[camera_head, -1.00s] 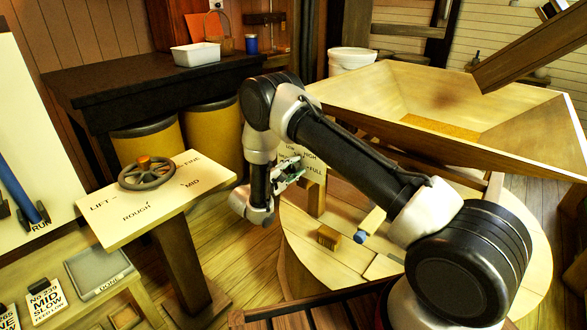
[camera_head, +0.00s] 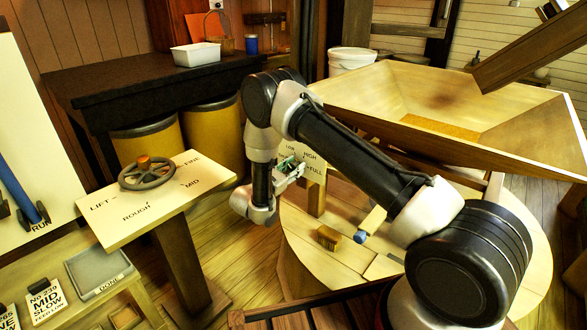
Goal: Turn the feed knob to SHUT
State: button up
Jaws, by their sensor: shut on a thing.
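The feed panel (camera_head: 314,178) is a small pale board on a post over the round wooden floor of the millstone. The words LOW, HIGH and FULL show on it; the SHUT mark cannot be made out. My gripper (camera_head: 291,174) is at the left part of this board, seen from the side and partly behind my own wrist. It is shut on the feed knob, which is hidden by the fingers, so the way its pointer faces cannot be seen.
A handwheel (camera_head: 147,173) on a tilted board marked LIFT, ROUGH, MID and FINE stands to the left. A large wooden hopper (camera_head: 455,154) rises behind my arm. A brush (camera_head: 328,238) and a blue-ended tool (camera_head: 361,237) lie on the round wooden top (camera_head: 300,262).

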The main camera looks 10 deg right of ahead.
jog(key=n, duration=0.3)
jog(key=shift+n, duration=2.3)
jog(key=o, duration=1.1)
jog(key=shift+c, duration=0.2)
jog(key=v, duration=1.2)
jog(key=shift+r, duration=0.15)
